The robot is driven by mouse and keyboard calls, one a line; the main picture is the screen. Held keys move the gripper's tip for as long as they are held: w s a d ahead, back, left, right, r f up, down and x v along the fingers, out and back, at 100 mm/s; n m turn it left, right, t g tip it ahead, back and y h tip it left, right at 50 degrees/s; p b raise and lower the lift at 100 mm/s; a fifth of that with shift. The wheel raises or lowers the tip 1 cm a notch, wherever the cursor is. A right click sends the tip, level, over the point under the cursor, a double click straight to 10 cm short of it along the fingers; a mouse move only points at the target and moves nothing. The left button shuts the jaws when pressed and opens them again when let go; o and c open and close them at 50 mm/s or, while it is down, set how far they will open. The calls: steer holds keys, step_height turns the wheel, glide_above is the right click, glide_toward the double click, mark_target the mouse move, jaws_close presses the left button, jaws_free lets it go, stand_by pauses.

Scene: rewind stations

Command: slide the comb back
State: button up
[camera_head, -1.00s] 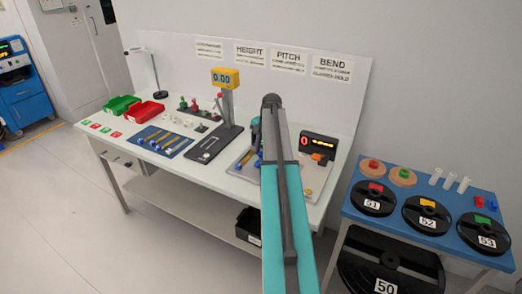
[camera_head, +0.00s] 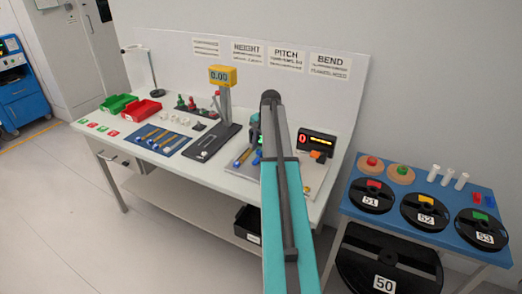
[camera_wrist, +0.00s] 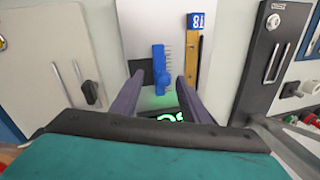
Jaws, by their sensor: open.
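The blue comb (camera_wrist: 162,66), with a row of fine teeth along its right side and a round knob, lies on a pale plate (camera_wrist: 140,22) in the wrist view. A dark square patch shows just left of it. My gripper (camera_wrist: 159,80) is open, with one dark finger on each side of the comb's lower end. I see gaps between the fingers and the comb; whether they touch it lower down I cannot tell. In the head view my arm hides most of this station.
A wooden strip with a blue tag (camera_wrist: 195,50) lies close right of my right finger. A green-lit display (camera_wrist: 172,116) is partly hidden below my fingers. A black device (camera_wrist: 270,55) stands farther right. In the head view, a spool table (camera_head: 350,207) stands to the right.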

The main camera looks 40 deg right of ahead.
step_height(320, 180, up, 13)
steer(key=s+b, duration=0.2)
steer(key=shift+s+d, duration=0.2)
steer(key=shift+s, duration=0.15)
steer(key=shift+f, duration=0.1)
stand_by(0.7)
